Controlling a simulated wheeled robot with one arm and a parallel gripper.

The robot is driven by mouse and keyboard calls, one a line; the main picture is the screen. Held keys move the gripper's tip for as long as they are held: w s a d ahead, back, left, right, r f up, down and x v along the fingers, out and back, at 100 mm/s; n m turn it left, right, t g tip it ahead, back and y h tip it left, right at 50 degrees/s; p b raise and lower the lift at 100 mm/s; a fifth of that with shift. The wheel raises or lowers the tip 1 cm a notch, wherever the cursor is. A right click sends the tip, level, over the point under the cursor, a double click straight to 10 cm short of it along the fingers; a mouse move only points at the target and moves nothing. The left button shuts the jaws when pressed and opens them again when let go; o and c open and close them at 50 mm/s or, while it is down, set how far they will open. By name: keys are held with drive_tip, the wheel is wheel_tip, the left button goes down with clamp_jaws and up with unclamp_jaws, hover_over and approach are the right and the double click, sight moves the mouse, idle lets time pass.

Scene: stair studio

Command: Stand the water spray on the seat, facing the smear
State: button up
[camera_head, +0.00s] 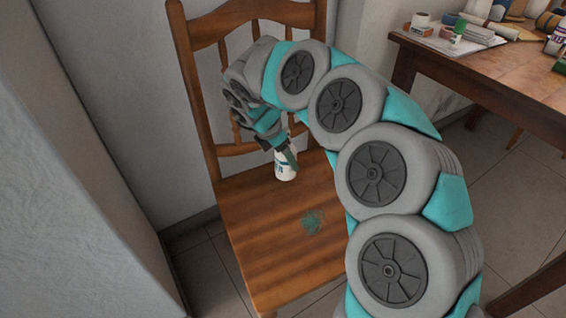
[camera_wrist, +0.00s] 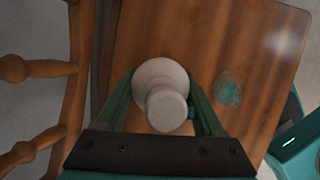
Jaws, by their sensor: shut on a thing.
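The water spray is a white bottle (camera_head: 285,166) with a dark label, upright at the back part of the wooden chair seat (camera_head: 255,245). In the wrist view I look down on its round white top (camera_wrist: 165,100). My gripper (camera_head: 281,152) is shut on the bottle, with a finger on each side of it. The bottle's base is at or very near the seat; I cannot tell if it touches. The blue-green smear (camera_head: 312,222) lies on the seat, in front of the bottle. In the wrist view the smear (camera_wrist: 229,88) is to the right of the bottle. Which way the nozzle faces is unclear.
The chair's backrest (camera_head: 195,95) with its slats stands behind the bottle, close to my arm. A wooden table (camera_head: 480,75) at the right holds several bottles, jars and a box. A wall edge (camera_head: 100,180) is at the left. The front of the seat is otherwise clear.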

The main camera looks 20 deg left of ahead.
sight(283, 165)
drive_tip(key=shift+w+a, duration=0.15)
drive_tip(key=shift+a, duration=0.3)
drive_tip(key=shift+f, duration=1.85)
drive_tip(key=shift+f, duration=0.1)
drive_tip(key=o, duration=1.6)
drive_tip(key=v, duration=1.2)
